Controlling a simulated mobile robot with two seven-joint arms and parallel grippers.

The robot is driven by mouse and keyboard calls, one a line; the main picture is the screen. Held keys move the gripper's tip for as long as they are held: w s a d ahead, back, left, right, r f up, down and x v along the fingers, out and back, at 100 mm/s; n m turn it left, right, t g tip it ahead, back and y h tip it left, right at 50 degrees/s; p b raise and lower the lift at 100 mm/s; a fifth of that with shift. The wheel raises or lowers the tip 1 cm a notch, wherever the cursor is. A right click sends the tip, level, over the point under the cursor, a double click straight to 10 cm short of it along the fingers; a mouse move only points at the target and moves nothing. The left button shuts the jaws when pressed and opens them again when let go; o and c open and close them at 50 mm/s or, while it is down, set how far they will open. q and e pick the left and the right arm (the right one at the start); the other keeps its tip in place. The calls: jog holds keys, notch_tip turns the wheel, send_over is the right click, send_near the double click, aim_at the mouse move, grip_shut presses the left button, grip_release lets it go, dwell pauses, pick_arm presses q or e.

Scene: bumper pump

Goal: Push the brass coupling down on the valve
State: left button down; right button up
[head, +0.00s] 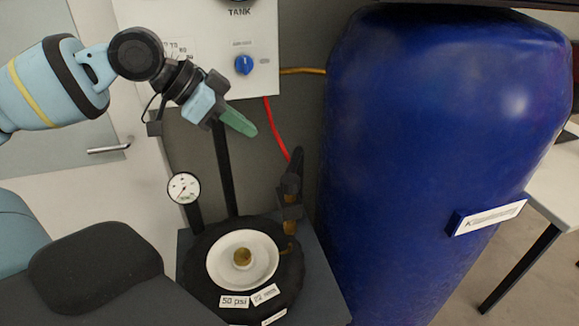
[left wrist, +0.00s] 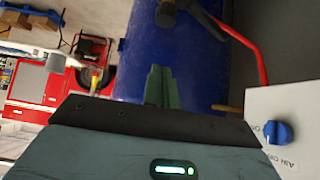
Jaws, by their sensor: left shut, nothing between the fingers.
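My left gripper (head: 238,122) reaches in from the left in the head view, its green fingers shut and empty. They also show shut in the left wrist view (left wrist: 160,85). The brass coupling (head: 290,228) is at the lower end of a dark upright hose fitting (head: 291,188), at the right side of the black tyre (head: 200,262). The valve is small and lies at the coupling's foot; I cannot tell how far the coupling sits on it. My gripper is above and left of the fitting, apart from it. My right gripper is not in view.
A red hose (head: 277,130) runs from the control panel (head: 262,80) to the fitting. A large blue bumper (head: 440,150) stands close on the right. A gauge (head: 184,188) and a dark post (head: 225,170) stand behind the white wheel hub (head: 222,268).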

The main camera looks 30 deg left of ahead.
aim_at(296, 178)
pick_arm(q)
jog(key=shift+a, duration=0.1)
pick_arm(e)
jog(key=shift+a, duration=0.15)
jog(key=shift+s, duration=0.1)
